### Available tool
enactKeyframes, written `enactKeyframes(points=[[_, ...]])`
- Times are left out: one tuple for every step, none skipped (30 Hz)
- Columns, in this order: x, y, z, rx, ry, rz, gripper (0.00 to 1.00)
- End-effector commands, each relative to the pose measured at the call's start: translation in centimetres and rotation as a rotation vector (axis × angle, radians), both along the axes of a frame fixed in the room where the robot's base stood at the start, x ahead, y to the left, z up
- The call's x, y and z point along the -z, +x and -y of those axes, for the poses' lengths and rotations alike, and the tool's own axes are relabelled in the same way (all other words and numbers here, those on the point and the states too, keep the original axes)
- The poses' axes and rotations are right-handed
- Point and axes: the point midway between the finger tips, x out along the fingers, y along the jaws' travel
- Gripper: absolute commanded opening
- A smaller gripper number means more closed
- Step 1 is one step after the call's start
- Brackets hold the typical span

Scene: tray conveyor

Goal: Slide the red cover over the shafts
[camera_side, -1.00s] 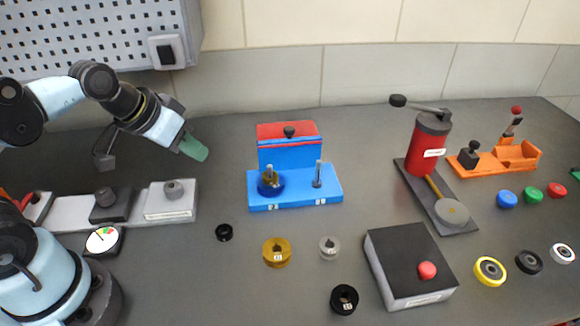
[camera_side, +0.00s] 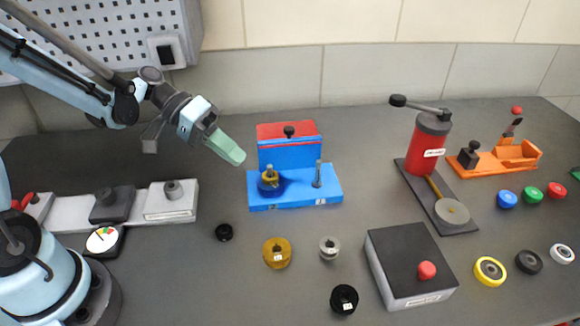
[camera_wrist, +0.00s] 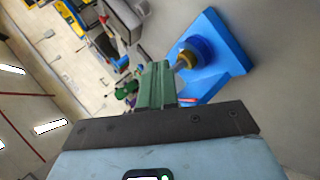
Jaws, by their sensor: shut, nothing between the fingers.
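The red cover (camera_side: 287,130) with a black knob lies on top of the upright blue block at the back of the blue fixture (camera_side: 262,204). Two shafts stand on the fixture base in front of the block. The left shaft (camera_side: 270,172) carries a blue ring and a brass-coloured part. The right shaft (camera_side: 318,174) is bare. My gripper (camera_side: 238,158) has green fingers, shut and empty, just left of the fixture and apart from it. In the wrist view the green fingers (camera_wrist: 157,85) point toward the blue fixture (camera_wrist: 222,50).
Loose on the table are a black ring (camera_side: 224,232), a brass ring (camera_side: 277,253), a grey ring (camera_side: 329,247) and another black ring (camera_side: 344,299). A grey box with a red button (camera_side: 427,270) and a red press (camera_side: 430,140) stand to the right.

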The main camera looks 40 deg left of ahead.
Motion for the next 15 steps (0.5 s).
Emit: enactKeyframes(points=[[0.2,0.5,-0.5,0.005,-0.043,0.007,0.0],[0.2,0.7,-0.7,0.008,-0.068,0.012,0.0],[0.2,1.0,-1.0,0.011,-0.101,0.02,0.0],[0.1,1.3,-1.3,0.01,-0.124,0.025,0.0],[0.1,1.7,-1.6,0.008,-0.147,0.03,0.0],[0.1,2.1,-2.1,0.002,-0.177,0.035,0.0],[0.1,2.5,-2.5,-0.004,-0.199,0.039,0.0],[0.0,2.9,-3.0,-0.014,-0.221,0.044,0.0],[0.0,3.5,-3.8,-0.028,-0.251,0.048,0.0],[-0.1,4.0,-4.4,-0.042,-0.272,0.051,0.0],[-0.1,4.5,-5.1,-0.059,-0.293,0.052,0.0],[-0.2,5.3,-6.1,-0.082,-0.322,0.054,0.0],[-0.3,5.8,-6.8,-0.102,-0.344,0.055,0.0],[-0.4,6.4,-7.6,-0.121,-0.363,0.055,0.0],[-0.5,7.0,-8.7,-0.149,-0.389,0.055,0.0]])
